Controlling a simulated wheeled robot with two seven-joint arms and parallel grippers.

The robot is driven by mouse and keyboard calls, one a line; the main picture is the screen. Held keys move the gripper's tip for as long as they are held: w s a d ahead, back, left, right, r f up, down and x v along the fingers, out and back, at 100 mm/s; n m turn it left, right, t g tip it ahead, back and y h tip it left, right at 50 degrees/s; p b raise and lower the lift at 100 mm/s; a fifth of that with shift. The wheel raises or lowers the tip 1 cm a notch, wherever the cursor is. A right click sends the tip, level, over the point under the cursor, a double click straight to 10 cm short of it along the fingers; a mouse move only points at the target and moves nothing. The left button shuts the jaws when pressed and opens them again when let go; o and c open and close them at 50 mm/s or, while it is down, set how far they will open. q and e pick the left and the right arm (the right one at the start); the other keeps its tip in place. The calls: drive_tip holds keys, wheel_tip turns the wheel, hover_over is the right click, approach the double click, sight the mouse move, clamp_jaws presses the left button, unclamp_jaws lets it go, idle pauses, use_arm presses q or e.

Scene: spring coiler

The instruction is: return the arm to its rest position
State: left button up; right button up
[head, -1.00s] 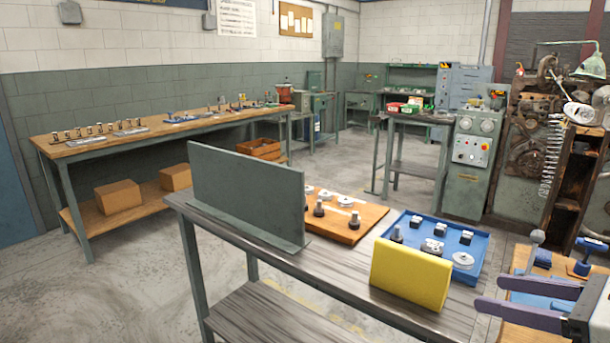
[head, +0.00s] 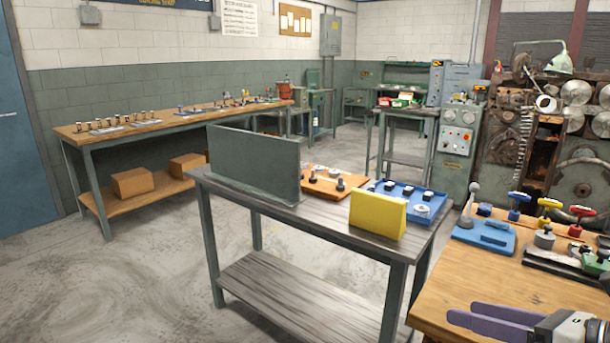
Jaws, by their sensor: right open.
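My right gripper (head: 482,322) is at the lower right of the head view, over the front left corner of the wooden bench (head: 450,283). Its two purple-grey fingers point left and stand apart, with nothing between them. The rest of my right arm is mostly cut off by the picture edge. My left gripper is not in view.
A grey-topped table (head: 313,219) stands left of the bench, with an upright grey panel (head: 254,165), a yellow block (head: 378,214) and a blue tray (head: 432,209). The bench holds a blue fixture (head: 484,236) and several coloured-handled tools. Open floor (head: 150,285) lies at left.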

drive_tip(key=s+a+f+m+h, duration=0.1)
drive_tip(key=s+a+f+m, duration=0.1)
drive_tip(key=a+f+m, duration=0.5)
drive_tip(key=s+a+f+m, duration=0.2)
drive_tip(key=f+m, duration=0.9)
drive_tip(key=s+a+f+m+g+h, duration=0.1)
drive_tip(key=s+a+f+m+h, duration=0.1)
drive_tip(key=s+f+m, duration=0.5)
drive_tip(key=s+a+f+m+g+h, duration=0.1)
drive_tip(key=s+a+f+m+h, duration=0.1)
drive_tip(key=s+f+m, duration=0.5)
wheel_tip(320, 180, down, 2)
drive_tip(key=m, duration=0.4)
drive_tip(key=shift+s+a+g, duration=0.3)
drive_tip(key=shift+s, duration=0.1)
drive_tip(key=shift+f, duration=0.1)
